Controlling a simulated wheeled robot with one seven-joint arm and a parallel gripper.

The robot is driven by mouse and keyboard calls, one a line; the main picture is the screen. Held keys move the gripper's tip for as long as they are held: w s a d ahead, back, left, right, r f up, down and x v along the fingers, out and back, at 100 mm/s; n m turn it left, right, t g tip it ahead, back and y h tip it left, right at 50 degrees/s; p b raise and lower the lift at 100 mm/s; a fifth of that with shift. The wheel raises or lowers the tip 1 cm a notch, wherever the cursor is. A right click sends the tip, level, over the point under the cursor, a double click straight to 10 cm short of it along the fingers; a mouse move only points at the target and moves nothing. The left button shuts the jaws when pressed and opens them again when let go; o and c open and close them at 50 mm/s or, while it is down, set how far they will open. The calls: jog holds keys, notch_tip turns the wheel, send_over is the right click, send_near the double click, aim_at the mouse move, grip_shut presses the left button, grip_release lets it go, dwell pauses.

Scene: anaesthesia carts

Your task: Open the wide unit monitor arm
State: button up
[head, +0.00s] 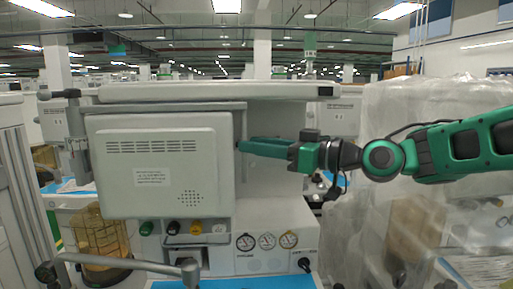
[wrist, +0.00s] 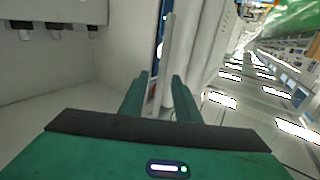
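The wide unit's monitor (head: 160,165) is a grey-white panel with vent slots, a label and a speaker grille, on the front of the unit. My gripper (head: 241,147) reaches in from the right, with its green fingers at the monitor's right edge. In the wrist view my gripper (wrist: 162,76) has its two fingers apart. A pale panel edge (wrist: 168,45) shows ahead, in line with the gap between the fingertips. I cannot tell whether either finger touches it. The arm that carries the monitor is not clearly visible.
Gauges (head: 267,241) and knobs sit below the monitor. A grey rail (head: 125,263) crosses the front low down. A glass canister (head: 98,238) stands at the left. Plastic-wrapped goods (head: 400,215) fill the right side, below and behind my arm.

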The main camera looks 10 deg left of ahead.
jog(key=shift+w+a, duration=0.1)
jog(key=shift+a, duration=0.25)
jog(key=shift+c, duration=0.5)
grip_shut()
jog(key=shift+d, duration=0.1)
jog(key=shift+d, duration=0.1)
